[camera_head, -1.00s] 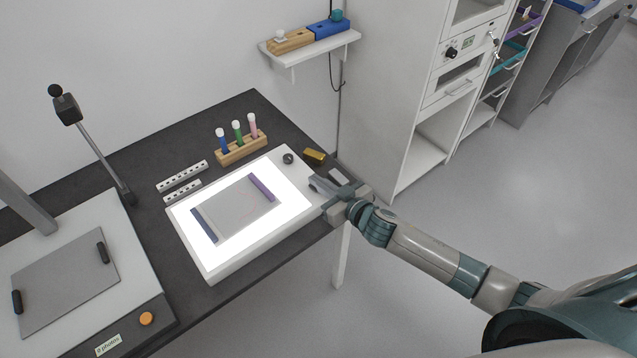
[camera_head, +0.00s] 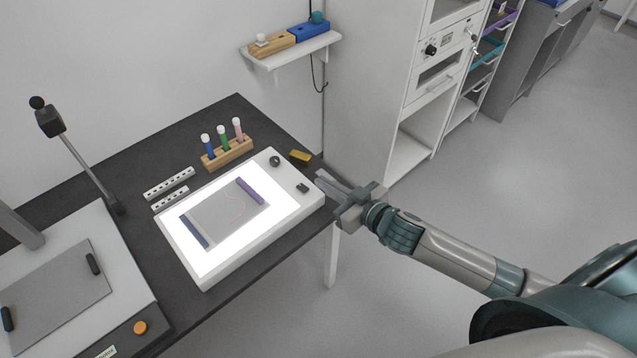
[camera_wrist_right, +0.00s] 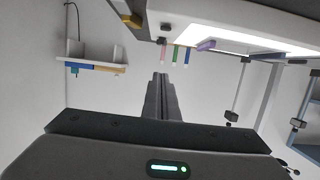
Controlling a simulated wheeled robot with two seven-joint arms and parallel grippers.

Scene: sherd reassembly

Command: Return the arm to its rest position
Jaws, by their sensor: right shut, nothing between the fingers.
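My right gripper (camera_head: 322,180) is shut and empty, held just off the right edge of the lit white panel (camera_head: 213,281). Its closed fingers also show in the right wrist view (camera_wrist_right: 160,80), with nothing between them. My right arm reaches in from the lower right of the head view. On the panel lies a grey sheet (camera_head: 222,222) with a purple bar and a dark blue bar along two sides and a thin pinkish curve on it. My left gripper is not in view.
A wooden rack (camera_head: 228,154) with three coloured tubes and a yellow block (camera_head: 300,157) stand behind the panel. A wall shelf (camera_head: 292,53) holds wooden and blue blocks. A white cabinet (camera_head: 380,90) stands behind my gripper. The floor right of the table is clear.

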